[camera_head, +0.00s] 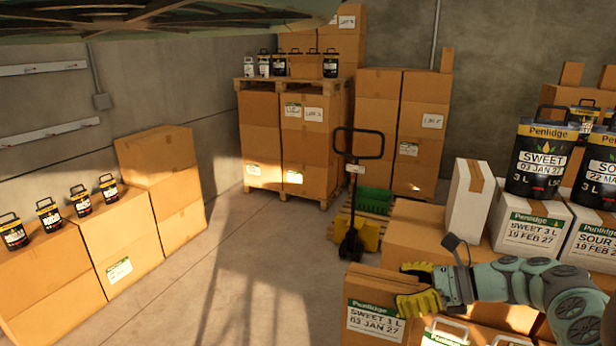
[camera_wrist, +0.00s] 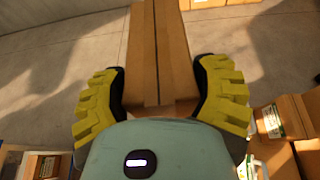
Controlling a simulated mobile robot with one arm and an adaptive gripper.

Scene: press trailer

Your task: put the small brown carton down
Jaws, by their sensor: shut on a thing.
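The small brown carton (camera_head: 372,283) is between the yellow fingers of my gripper (camera_head: 418,286), at the lower right of the head view. In the wrist view the carton (camera_wrist: 158,55) runs straight out from between the fingers of the gripper (camera_wrist: 160,95), with a tape seam along its middle. The gripper is shut on it, one finger on each side. A white label reading "Penlidge SWEET 3 L 03 JAN 27" (camera_head: 373,320) shows just below the gripped part. The carton's underside is hidden.
A white carton (camera_head: 467,203) and labelled cartons (camera_head: 533,232) with black cans (camera_head: 540,160) stand right, close to my arm. A pallet truck (camera_head: 352,215) stands behind. Loaded cartons (camera_head: 130,245) line the left wall. Floor (camera_head: 240,270) between is clear.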

